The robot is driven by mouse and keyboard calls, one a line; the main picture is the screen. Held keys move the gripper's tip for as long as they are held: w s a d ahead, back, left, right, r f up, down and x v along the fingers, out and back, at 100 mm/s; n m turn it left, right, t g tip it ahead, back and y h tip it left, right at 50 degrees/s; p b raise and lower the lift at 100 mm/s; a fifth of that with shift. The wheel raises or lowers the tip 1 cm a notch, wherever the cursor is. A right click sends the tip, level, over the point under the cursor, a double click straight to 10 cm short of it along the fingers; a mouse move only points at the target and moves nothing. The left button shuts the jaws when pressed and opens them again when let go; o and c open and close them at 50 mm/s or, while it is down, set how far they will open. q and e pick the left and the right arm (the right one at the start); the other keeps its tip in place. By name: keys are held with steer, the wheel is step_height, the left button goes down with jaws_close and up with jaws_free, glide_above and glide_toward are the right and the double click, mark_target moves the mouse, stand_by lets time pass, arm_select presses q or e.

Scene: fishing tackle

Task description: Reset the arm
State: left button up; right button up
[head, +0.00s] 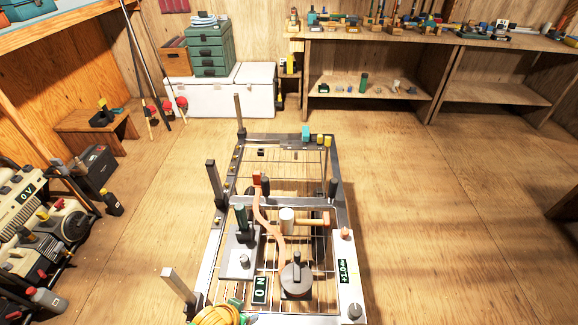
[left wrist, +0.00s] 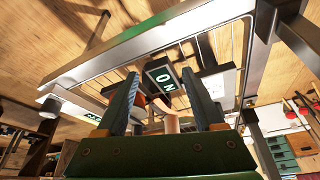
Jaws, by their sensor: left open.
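My left gripper (head: 240,310) shows at the bottom edge of the head view as green and orange parts beside a yellow coil. In the left wrist view its two dark green fingers (left wrist: 160,74) stand apart. A dark block marked "ON" (left wrist: 161,84) shows between and beyond them; I cannot tell how far off. The same block (head: 260,290) lies on the wire rack in the head view, just right of the gripper. I see nothing gripped. No separate thing is clearly the arm of the task. My right gripper is in neither view.
Crowded gear stands at left. A white chest (head: 235,98) and shelves (head: 370,95) stand behind. The floor at right (head: 440,220) is clear.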

arm_select(q)
steer(key=s+a+f+g, duration=0.1)
steer(key=s+a+f, duration=0.1)
steer(key=s, duration=0.5)
steer(key=s+a+f+n+g+y, duration=0.1)
steer(key=s+a+f, duration=0.1)
steer(key=s+f, duration=0.3)
steer(key=s+a+f+n+g, duration=0.1)
steer(key=s+f, duration=0.3)
steer(key=s, duration=0.7)
steer(key=shift+a+f+y, duration=0.15)
steer(key=shift+a+y, duration=0.15)
steer(key=shift+a, duration=0.55)
